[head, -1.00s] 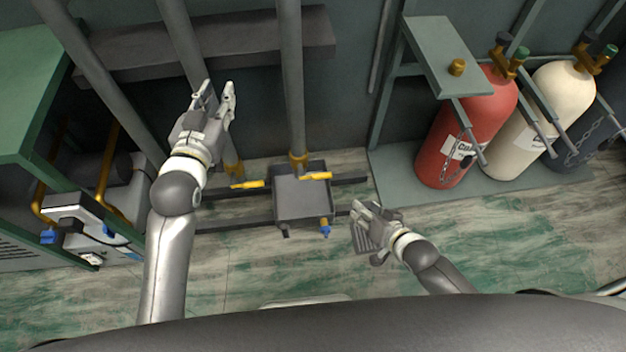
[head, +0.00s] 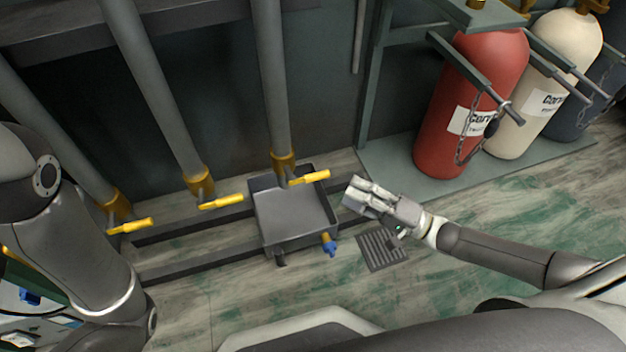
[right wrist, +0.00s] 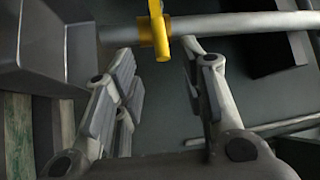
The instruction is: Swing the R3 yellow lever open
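Three yellow levers show on the vertical pipes in the head view: a left lever (head: 130,226), a middle lever (head: 221,202) and a right lever (head: 310,177). No label shows which is R3. All three point sideways to the right, across their pipes. My right gripper (head: 356,190) is just right of the right lever, apart from it. In the right wrist view my right gripper (right wrist: 158,62) is open and empty. A yellow lever (right wrist: 158,30) appears beyond the gap between its fingertips. My left arm is at the left edge; its gripper is not in view.
A grey tray (head: 262,222) sits under the right lever, with a blue-tipped tap (head: 329,245) at its front. A floor grate (head: 382,252) lies below my right gripper. Red (head: 472,100) and cream (head: 540,92) cylinders stand on the right. Open floor lies in front.

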